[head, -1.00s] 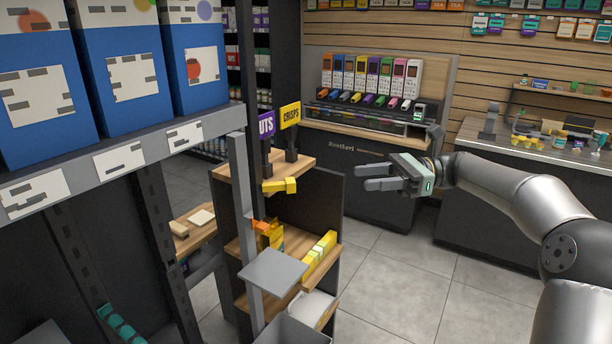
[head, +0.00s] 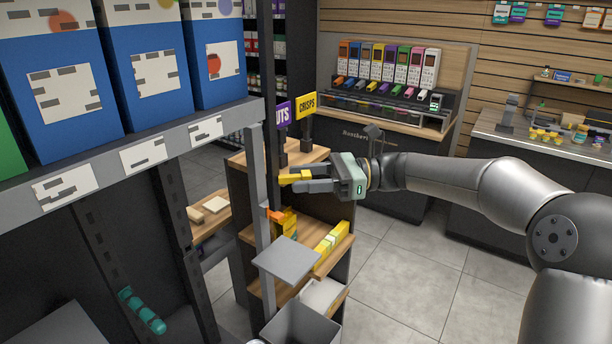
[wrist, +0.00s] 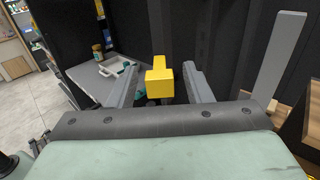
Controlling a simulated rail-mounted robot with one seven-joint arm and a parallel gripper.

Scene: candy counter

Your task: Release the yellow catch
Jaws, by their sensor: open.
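The yellow catch (head: 290,178) sticks out at the upper part of a grey post beside the wooden shelf stand. In the wrist view the catch (wrist: 159,84) shows as a yellow block with a narrower stem behind it. My gripper (head: 300,181) is open, its fingers pointing left at the catch. In the wrist view my gripper (wrist: 160,88) has one finger on each side of the catch, with a visible gap on both sides. Part of the catch is hidden behind the fingers in the head view.
An orange piece (head: 275,215) sits lower on the grey post (head: 260,190). A grey plate (head: 287,260) is below it, above a grey bin (head: 300,325). A shelf with blue boxes (head: 145,75) is at left.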

